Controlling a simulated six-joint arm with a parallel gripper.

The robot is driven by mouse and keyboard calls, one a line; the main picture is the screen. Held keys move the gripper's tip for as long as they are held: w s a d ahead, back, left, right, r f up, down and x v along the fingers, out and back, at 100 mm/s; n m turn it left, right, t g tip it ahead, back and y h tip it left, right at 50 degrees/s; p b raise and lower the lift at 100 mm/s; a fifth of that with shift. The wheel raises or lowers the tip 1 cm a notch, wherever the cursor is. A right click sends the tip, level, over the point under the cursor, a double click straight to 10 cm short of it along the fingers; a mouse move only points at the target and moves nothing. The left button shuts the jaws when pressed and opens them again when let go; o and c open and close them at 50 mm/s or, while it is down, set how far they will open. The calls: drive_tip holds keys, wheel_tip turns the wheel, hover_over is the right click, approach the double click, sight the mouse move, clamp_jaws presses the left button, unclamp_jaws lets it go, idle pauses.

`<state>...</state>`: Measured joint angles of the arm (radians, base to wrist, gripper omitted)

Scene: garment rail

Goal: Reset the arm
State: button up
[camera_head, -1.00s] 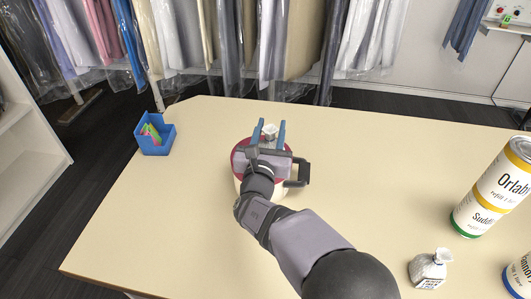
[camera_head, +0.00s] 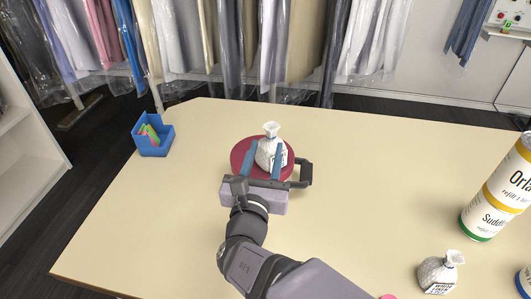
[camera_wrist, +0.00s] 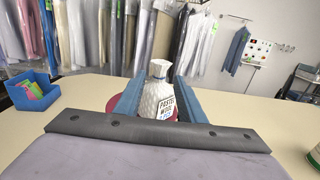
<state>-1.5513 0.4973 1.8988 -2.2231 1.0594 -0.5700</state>
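My gripper (camera_head: 266,148) reaches over the front of a round red-topped stand (camera_head: 243,151), its two blue fingers apart. A white, knotted bag (camera_head: 271,153) with a printed label stands upright on the red top, at the finger ends. In the wrist view the bag (camera_wrist: 157,95) shows between the fingers (camera_wrist: 160,100), its lower part hidden by my gripper. The fingers look spread, though any light contact with the bag's sides is hard to tell. The stand's front is hidden behind my gripper; a dark handle (camera_head: 305,173) sticks out at its right.
A blue box (camera_head: 154,142) with coloured pieces stands at the table's left edge. Another white bag (camera_head: 438,274) and a tall labelled can (camera_head: 500,195) stand at right. Part of a pink thing (camera_head: 389,296) shows at the bottom edge. Covered garments (camera_head: 235,45) hang behind the table.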

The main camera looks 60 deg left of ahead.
drive_tip(key=w+d+f+m+t+h+p, duration=0.1)
drive_tip(key=w+d+m+t+h+p, duration=0.1)
drive_tip(key=w+d+m+h, duration=0.95)
drive_tip(key=w+d+f+m+g+h+p, duration=0.15)
drive_tip(key=w+d+m, duration=0.3)
drive_tip(key=d, duration=0.75)
drive_tip(key=w+d+f+m+g+h, duration=0.25)
drive_tip(key=w+d, duration=0.35)
drive_tip(key=d, duration=0.5)
drive_tip(key=s+d+f+m+g+h, duration=0.1)
drive_tip(key=s+d+f+m+g, duration=0.25)
drive_tip(key=d+m, duration=0.4)
drive_tip(key=s+d+f+m+g+h, duration=0.1)
drive_tip(key=s+d+f+m+g, duration=0.25)
drive_tip(key=d, duration=0.75)
drive_tip(key=s+d+f+m+g+y+b, duration=0.3)
drive_tip(key=s+f+m, duration=0.5)
drive_tip(key=s+m, duration=0.3)
drive_tip(key=d+m+y, duration=0.1)
drive_tip(key=d+m, duration=0.1)
drive_tip(key=m, duration=0.2)
drive_tip(key=shift+s+f+g+y, duration=0.15)
drive_tip(key=shift+s+g+y, duration=0.1)
drive_tip(key=shift+g+y, duration=0.15)
